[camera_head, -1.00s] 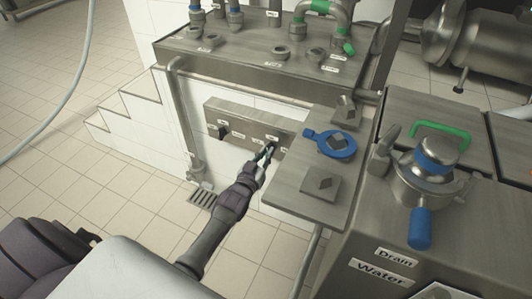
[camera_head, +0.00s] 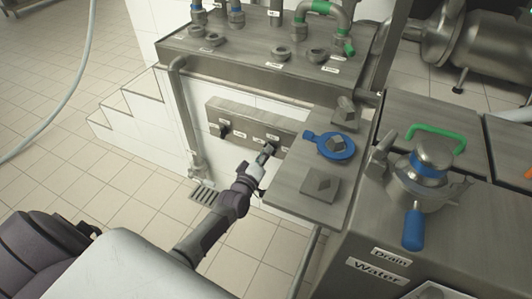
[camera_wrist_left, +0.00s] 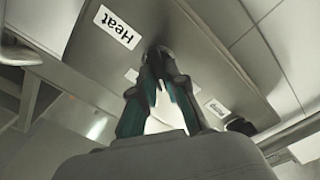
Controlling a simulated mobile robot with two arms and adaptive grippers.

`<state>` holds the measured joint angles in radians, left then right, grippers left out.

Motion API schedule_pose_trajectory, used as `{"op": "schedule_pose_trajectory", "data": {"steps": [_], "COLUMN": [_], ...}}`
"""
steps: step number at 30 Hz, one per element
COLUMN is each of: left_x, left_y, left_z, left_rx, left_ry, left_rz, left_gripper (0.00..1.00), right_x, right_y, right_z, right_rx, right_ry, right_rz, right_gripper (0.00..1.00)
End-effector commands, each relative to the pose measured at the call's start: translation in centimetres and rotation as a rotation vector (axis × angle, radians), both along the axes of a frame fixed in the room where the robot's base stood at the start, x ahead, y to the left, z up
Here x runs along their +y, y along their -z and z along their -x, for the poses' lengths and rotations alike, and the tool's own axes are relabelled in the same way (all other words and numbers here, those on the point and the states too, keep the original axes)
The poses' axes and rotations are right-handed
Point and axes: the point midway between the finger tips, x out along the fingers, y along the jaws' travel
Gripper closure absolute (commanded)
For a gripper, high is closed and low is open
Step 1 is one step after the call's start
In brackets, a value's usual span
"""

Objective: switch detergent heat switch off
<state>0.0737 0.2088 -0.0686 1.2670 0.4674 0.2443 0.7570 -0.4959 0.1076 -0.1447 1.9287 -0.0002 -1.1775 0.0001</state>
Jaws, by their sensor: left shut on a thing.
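A grey metal switch panel (camera_head: 248,115) with small white labels is fixed low on the white tiled wall. A dark switch (camera_head: 223,131) sits at its left end. My left gripper (camera_head: 264,157) is at the right part of the panel, its fingers at another dark switch (camera_head: 270,147). In the left wrist view the fingers (camera_wrist_left: 160,62) close on a dark knob (camera_wrist_left: 158,50) beside the "Heat" label (camera_wrist_left: 117,27), which appears upside down. The fingers partly hide the knob, so its setting is unclear. My right gripper is out of view.
A metal shelf (camera_head: 290,195) with a blue-ringed valve (camera_head: 330,145) juts out just right of my gripper. A vertical pipe (camera_head: 185,125) stands left of the panel. A pipe manifold (camera_head: 235,55) lies above.

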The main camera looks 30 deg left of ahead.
Motion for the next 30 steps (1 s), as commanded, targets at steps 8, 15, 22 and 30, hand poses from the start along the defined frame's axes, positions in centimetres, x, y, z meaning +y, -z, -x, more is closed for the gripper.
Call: {"op": "schedule_pose_trajectory", "data": {"steps": [8, 15, 22, 30], "left_x": [0.1, 0.1, 0.1, 0.1], "left_y": [0.2, 0.3, 0.4, 0.4], "left_z": [0.0, 0.0, 0.0, 0.0], "left_rx": [-0.015, -0.025, -0.031, -0.032], "left_ry": [0.000, 0.000, 0.000, 0.000], "left_rz": [0.252, 0.428, 0.534, 0.583], "left_gripper": [1.00, 1.00, 1.00, 1.00], "right_x": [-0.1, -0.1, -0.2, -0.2], "right_y": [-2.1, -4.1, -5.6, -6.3], "right_z": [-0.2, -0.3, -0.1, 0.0], "right_rx": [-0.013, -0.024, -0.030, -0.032], "right_ry": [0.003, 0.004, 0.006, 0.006], "right_rz": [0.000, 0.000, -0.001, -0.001], "right_gripper": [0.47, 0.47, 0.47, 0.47]}}
